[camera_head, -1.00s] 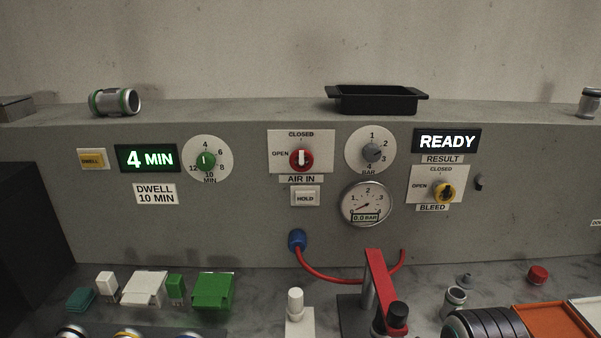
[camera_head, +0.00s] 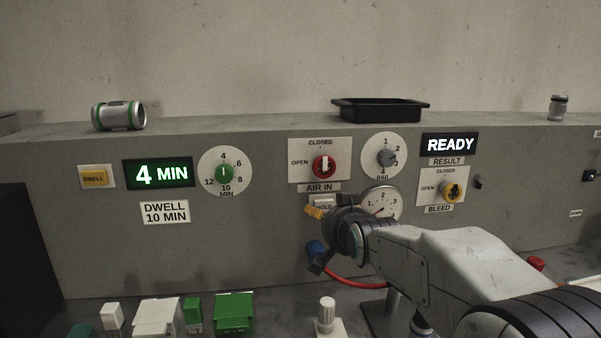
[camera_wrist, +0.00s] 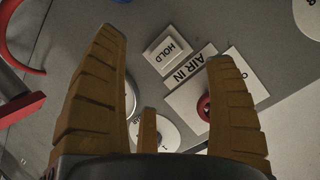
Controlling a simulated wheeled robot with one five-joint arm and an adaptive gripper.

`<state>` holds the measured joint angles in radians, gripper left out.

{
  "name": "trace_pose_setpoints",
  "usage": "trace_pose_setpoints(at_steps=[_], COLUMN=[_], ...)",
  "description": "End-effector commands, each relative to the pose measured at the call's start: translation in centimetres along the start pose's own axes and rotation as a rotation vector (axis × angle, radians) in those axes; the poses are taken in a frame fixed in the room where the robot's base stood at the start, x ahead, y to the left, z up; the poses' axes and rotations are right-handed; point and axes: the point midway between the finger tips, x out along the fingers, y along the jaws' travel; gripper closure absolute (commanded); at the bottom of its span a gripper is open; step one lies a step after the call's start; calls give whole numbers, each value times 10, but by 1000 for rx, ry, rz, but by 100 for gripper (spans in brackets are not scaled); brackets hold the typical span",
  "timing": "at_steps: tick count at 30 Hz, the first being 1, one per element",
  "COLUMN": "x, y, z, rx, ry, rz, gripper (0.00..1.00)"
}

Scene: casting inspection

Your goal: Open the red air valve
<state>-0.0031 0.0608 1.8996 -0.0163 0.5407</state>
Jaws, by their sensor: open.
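The red air valve (camera_head: 324,166) is a round red knob with a white handle on the AIR IN plate (camera_head: 335,146). Its handle stands upright, toward CLOSED; OPEN is printed at its left. My gripper (camera_head: 318,238) is in front of the panel, below the valve and near the HOLD button (camera_head: 324,206), apart from the knob. In the wrist view my gripper (camera_wrist: 165,62) is open and empty, its fingers spread. The knob (camera_wrist: 203,107) shows there beside the right finger, which partly hides it.
A pressure gauge (camera_head: 385,204) is partly hidden behind my wrist. A red hose (camera_head: 352,284) runs below my gripper. The panel left of the AIR IN plate is free of my arm.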

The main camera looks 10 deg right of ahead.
Motion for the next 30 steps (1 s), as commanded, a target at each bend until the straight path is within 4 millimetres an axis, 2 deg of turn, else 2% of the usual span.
trace_pose_setpoints(at_steps=[1,3,6,9,17,30], x=[-1,-5,-11,-16,-11,35], y=[-12,-24,-37,-45,-49,-58], z=[-20,-42,-62,-76,-83,-97], rx=[58,143,255,345,437,437], ry=[69,149,229,273,274,272], rz=[-44,-104,-180,-236,-261,-259], gripper=[22,22,22,22,22,22])
